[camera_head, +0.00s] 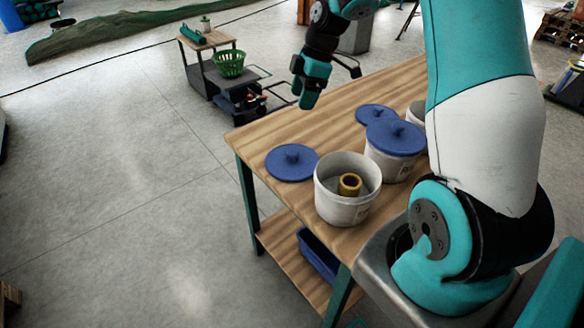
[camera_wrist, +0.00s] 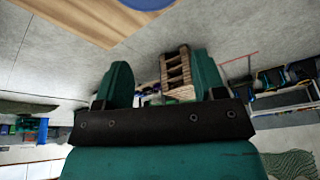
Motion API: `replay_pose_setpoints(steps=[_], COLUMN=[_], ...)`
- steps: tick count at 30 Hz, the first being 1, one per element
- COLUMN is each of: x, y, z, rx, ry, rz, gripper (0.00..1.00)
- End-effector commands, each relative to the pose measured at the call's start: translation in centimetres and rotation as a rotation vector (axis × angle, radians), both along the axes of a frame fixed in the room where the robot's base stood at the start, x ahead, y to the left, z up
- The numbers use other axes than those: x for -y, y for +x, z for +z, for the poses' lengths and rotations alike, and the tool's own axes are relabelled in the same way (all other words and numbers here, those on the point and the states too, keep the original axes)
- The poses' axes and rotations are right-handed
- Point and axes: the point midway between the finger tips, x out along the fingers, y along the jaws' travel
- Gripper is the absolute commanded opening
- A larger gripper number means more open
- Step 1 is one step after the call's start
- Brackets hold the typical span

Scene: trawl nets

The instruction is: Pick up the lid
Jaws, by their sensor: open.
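A blue round lid (camera_head: 292,162) with a knob lies flat on the wooden table, left of an open white bucket (camera_head: 342,208). A second blue lid (camera_head: 394,137) sits on another white bucket (camera_head: 391,166). A third blue lid (camera_head: 376,114) shows behind it, partly hidden; I cannot tell what it rests on. My gripper (camera_head: 309,94) hangs above the table's far side, apart from the lids. In the wrist view my gripper (camera_wrist: 162,82) is open and empty. Part of a blue lid (camera_wrist: 148,3) shows at that view's top edge; I cannot tell which one.
Another white bucket (camera_head: 416,114) is partly hidden by my arm. The table (camera_head: 262,132) has bare wood around the left lid. A cart with a green basket (camera_head: 229,65) stands beyond the table.

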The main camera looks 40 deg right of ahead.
Motion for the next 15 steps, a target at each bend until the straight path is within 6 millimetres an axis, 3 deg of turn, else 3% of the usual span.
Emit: replay_pose_setpoints(steps=[2, 5, 15], x=[2.2, 3.0, 1.0], y=[0.4, 0.6, 1.2], z=[-1.8, -3.0, -9.9], rx=[0.01, 0.016, 0.014], ry=[-0.005, -0.007, -0.007], rz=[0.024, 0.047, 0.051], gripper=[0.64, 0.64, 0.64])
